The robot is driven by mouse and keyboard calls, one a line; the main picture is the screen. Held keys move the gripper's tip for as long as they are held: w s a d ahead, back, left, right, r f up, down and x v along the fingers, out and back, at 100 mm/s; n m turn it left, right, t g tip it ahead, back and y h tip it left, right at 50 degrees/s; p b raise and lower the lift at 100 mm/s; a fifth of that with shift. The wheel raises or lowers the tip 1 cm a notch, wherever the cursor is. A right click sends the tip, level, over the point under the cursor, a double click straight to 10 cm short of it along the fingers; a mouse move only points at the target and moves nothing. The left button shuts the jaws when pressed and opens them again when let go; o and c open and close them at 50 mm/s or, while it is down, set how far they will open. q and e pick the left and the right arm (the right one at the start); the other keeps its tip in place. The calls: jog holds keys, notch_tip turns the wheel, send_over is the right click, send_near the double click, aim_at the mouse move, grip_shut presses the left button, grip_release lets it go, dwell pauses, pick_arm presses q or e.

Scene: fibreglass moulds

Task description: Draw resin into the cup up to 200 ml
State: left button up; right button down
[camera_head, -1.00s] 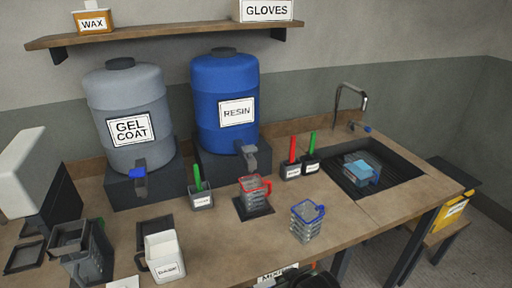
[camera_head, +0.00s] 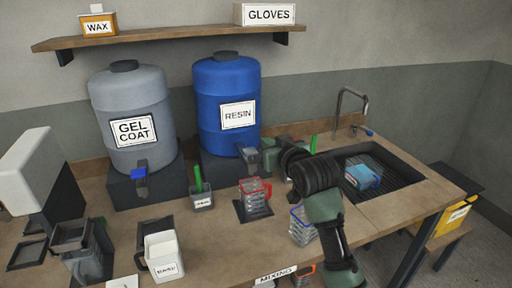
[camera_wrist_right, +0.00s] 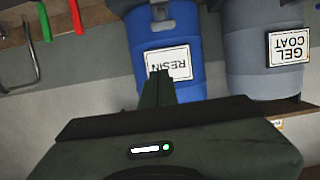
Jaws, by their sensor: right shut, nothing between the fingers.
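The blue resin drum (camera_head: 226,85) stands on a dark stand, and its grey tap (camera_head: 247,157) faces forward. A clear cup with a red rim and handle (camera_head: 255,198) stands upright on a dark pad below the tap. I cannot make out any resin level in it. My right gripper (camera_head: 266,156) is beside the tap's right side; I cannot tell whether it touches. In the right wrist view the picture is upside down: the gripper's fingers (camera_wrist_right: 159,88) are together and empty, before the drum's label (camera_wrist_right: 166,62). My left gripper is not in view.
A clear cup with a blue rim (camera_head: 301,229) is partly behind my right arm. A holder with a green-handled tool (camera_head: 201,195) stands left of the red cup. The grey gel coat drum (camera_head: 128,95) stands left, the sink (camera_head: 395,180) right.

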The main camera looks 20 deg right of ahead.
dwell(0.3)
jog(key=p, duration=0.3)
send_over(256, 152)
notch_tip(256, 152, down, 2)
jog(key=shift+s, duration=0.15)
jog(key=f+p, duration=0.1)
jog(key=f, duration=0.2)
jog(key=shift+w+f, duration=0.15)
jog(key=shift+w, duration=0.05)
jog(key=shift+s+f, duration=0.1)
jog(key=shift+f, duration=0.4)
jog(key=shift+f, duration=0.1)
